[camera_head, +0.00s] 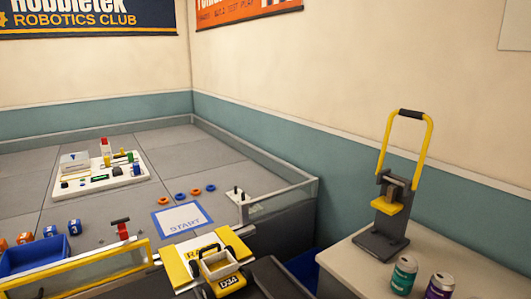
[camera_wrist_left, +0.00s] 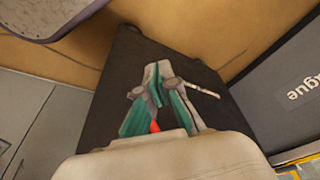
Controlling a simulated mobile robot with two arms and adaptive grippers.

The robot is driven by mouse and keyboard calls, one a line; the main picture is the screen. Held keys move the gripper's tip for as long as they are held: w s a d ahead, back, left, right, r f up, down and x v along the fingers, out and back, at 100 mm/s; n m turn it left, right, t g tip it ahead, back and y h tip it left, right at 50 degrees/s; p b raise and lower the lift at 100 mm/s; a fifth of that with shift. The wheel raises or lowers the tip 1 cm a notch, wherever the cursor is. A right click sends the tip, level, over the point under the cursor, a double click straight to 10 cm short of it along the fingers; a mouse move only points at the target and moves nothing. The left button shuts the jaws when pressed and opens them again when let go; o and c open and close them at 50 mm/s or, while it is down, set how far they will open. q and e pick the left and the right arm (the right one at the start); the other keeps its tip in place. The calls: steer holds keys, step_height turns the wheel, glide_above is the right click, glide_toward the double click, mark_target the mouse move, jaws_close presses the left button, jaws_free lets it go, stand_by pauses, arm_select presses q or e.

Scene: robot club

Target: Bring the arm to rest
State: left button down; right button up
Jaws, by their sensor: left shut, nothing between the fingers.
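My left gripper (camera_wrist_left: 158,75) shows in the left wrist view, with grey and teal fingers drawn together at the tips. It is shut and holds nothing. Behind it is a dark surface, and the fingers look clear of it, though the distance is hard to judge. Neither gripper shows in the head view. My right gripper is in no view.
A yellow machine (camera_head: 205,262) is at the bottom middle. A press (camera_head: 383,243) and two cans stand on the right-hand table (camera_head: 345,268).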

arm_select(q)
steer(key=s+a+f+g, duration=0.1)
steer(key=s+a+f, duration=0.2)
steer(key=s+f, duration=1.6)
step_height(320, 180, down, 3)
steer(key=shift+a+f+g, duration=0.15)
steer(key=shift+g, duration=0.15)
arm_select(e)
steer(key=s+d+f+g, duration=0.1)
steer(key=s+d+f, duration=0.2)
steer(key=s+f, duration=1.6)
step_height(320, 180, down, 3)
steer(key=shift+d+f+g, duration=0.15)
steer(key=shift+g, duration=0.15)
